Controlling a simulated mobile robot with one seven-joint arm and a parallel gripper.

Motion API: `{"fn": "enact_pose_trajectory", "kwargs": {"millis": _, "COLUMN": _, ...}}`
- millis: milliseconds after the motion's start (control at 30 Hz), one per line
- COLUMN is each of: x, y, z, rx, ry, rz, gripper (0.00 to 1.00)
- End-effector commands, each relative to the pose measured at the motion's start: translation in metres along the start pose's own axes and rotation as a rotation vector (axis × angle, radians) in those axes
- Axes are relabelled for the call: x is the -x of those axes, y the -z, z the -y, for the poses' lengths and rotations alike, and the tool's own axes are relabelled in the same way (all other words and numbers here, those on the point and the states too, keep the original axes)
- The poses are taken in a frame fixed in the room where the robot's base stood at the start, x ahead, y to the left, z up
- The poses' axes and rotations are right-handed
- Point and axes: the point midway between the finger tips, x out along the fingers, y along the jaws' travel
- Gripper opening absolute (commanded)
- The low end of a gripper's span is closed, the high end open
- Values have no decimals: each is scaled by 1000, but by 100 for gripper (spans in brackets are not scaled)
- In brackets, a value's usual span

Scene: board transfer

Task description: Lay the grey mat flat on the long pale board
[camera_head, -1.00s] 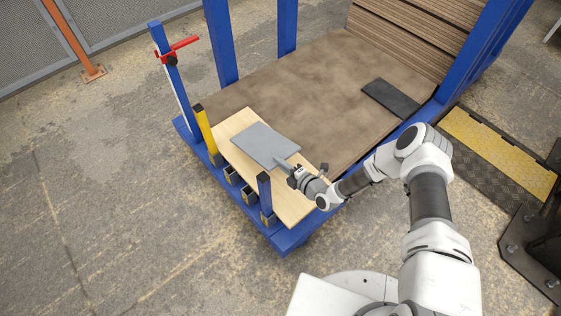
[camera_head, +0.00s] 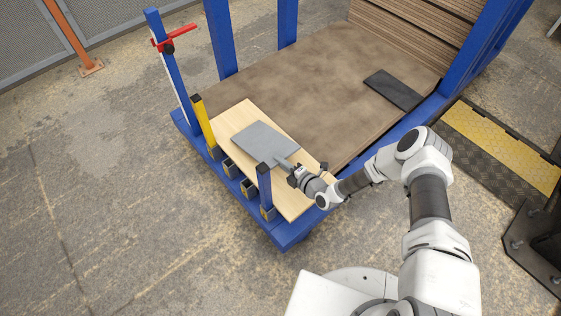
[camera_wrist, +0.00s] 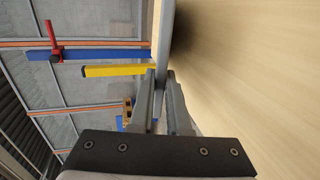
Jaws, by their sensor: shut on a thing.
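The grey mat (camera_head: 264,143) is a flat rectangle over the middle of the long pale board (camera_head: 300,206), roughly lined up with it. Pale wood shows around it at the far end and the near end. My gripper (camera_head: 289,168) is shut on the mat's near right edge. In the wrist view the fingers (camera_wrist: 162,78) pinch the mat (camera_wrist: 166,35), seen almost edge-on. The pale board (camera_wrist: 260,70) fills the right side there, with a dark shadow beside the mat. I cannot tell whether the mat touches the board.
Short posts, one yellow (camera_head: 203,122) and one blue (camera_head: 265,183), stand along the board's left edge. A taller blue post (camera_head: 168,65) with a red clamp stands behind. A dark slab (camera_head: 392,90) lies on the brown deck (camera_head: 320,75), which is otherwise clear.

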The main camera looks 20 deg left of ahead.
Motion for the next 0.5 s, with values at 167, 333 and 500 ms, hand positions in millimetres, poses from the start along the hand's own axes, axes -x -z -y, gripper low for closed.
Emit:
{"fn": "enact_pose_trajectory", "kwargs": {"millis": 167, "x": -1, "y": 0, "z": 2, "rx": 1, "ry": -3, "rz": 0, "gripper": 0}}
{"fn": "enact_pose_trajectory", "kwargs": {"millis": 333, "x": -2, "y": 0, "z": 4, "rx": 1, "ry": -3, "rz": 0, "gripper": 0}}
{"fn": "enact_pose_trajectory", "kwargs": {"millis": 500, "x": -2, "y": 0, "z": 4, "rx": 0, "ry": -2, "rz": 0, "gripper": 40}}
